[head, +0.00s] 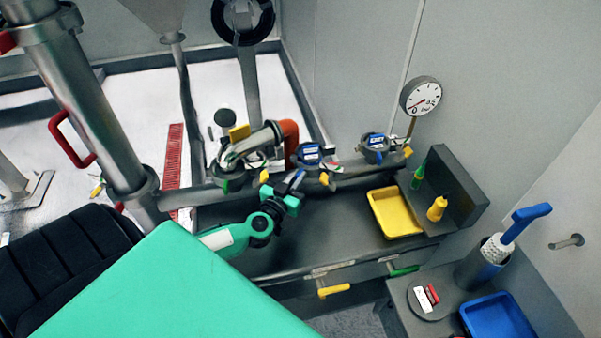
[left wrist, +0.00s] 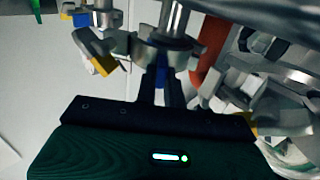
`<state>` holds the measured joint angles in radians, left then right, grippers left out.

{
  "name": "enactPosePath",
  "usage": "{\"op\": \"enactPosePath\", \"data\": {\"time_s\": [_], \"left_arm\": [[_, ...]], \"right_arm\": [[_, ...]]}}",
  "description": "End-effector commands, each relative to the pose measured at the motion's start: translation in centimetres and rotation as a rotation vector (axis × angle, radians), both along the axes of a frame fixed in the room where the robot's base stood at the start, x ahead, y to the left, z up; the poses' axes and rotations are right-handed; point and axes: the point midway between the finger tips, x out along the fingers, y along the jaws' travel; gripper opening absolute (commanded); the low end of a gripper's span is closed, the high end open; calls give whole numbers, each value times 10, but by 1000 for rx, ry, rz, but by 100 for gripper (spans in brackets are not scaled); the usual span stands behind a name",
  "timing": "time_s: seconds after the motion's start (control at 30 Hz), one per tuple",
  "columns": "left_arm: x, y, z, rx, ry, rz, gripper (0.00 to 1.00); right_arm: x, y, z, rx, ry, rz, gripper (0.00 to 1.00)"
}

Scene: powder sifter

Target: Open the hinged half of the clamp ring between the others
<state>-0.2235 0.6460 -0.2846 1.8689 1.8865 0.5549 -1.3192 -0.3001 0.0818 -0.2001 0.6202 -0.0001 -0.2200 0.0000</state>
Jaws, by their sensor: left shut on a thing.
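Three clamps sit in a row along the metal pipe. The middle clamp ring (head: 310,155) has a blue label on top and yellow tabs near its sides. The left clamp (head: 232,165) is by an orange hose, and the right clamp (head: 375,145) also has a blue label. My left gripper (head: 296,182) is just in front of the middle clamp, shut on a small blue tab. In the left wrist view the blue tab (left wrist: 162,70) shows between the dark fingers, below the metal ring (left wrist: 160,48). The fingers hide most of the tab. My right gripper is not in view.
A pressure gauge (head: 421,96) stands behind the right clamp. A yellow tray (head: 397,213) and a yellow bottle (head: 437,208) are on the bench to the right. The bench front has little clutter.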

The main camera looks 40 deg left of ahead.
Motion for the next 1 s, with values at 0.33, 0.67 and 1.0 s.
{"op": "enactPosePath", "data": {"time_s": [0.33, 0.67, 1.0], "left_arm": [[-2, 2, -1, 0, 1, -35, 0], [-2, 2, -1, 0, 0, -34, 30], [-4, 2, -1, 0, 0, -34, 32]], "right_arm": [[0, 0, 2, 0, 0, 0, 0], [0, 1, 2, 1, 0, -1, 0], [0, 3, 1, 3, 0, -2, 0]]}}
